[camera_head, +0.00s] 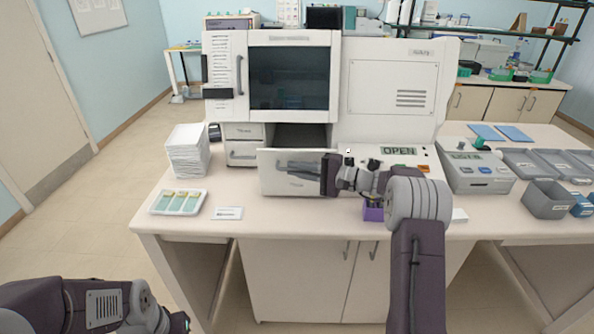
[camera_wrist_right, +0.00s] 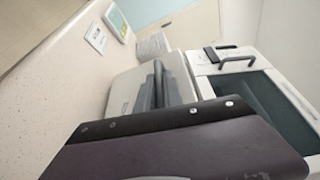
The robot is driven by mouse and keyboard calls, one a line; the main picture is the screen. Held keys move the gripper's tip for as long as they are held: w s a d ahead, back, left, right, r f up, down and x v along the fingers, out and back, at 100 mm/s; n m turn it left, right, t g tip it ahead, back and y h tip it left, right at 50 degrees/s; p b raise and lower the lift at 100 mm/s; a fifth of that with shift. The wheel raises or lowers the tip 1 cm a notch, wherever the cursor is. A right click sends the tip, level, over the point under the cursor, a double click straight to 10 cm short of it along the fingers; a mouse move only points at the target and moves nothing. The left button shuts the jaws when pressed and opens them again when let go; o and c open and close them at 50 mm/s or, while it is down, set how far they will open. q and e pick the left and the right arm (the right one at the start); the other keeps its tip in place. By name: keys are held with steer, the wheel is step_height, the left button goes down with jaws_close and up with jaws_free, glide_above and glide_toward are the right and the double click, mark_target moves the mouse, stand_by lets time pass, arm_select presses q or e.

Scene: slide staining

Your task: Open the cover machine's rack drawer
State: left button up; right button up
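The cover machine (camera_head: 222,60) is a large white cabinet with a dark window. Its wide lower drawer (camera_head: 268,180) is pulled out toward me, with a dark opening behind its front panel. A display (camera_head: 398,151) on the machine reads OPEN. My left arm is at the bottom left; its fingertips are out of view.
A white stack (camera_head: 187,150), a slide tray (camera_head: 178,202) and a small card (camera_head: 227,213) stand left of the drawer. A purple container (camera_head: 372,212) is below my right wrist. Another device (camera_head: 475,172) and grey trays (camera_head: 548,200) are on the right.

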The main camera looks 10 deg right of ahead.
steer(key=o, duration=0.4)
steer(key=shift+c, duration=0.2)
steer(key=b+v, duration=0.1)
steer(key=v, duration=0.8)
steer(key=shift+b, duration=0.3)
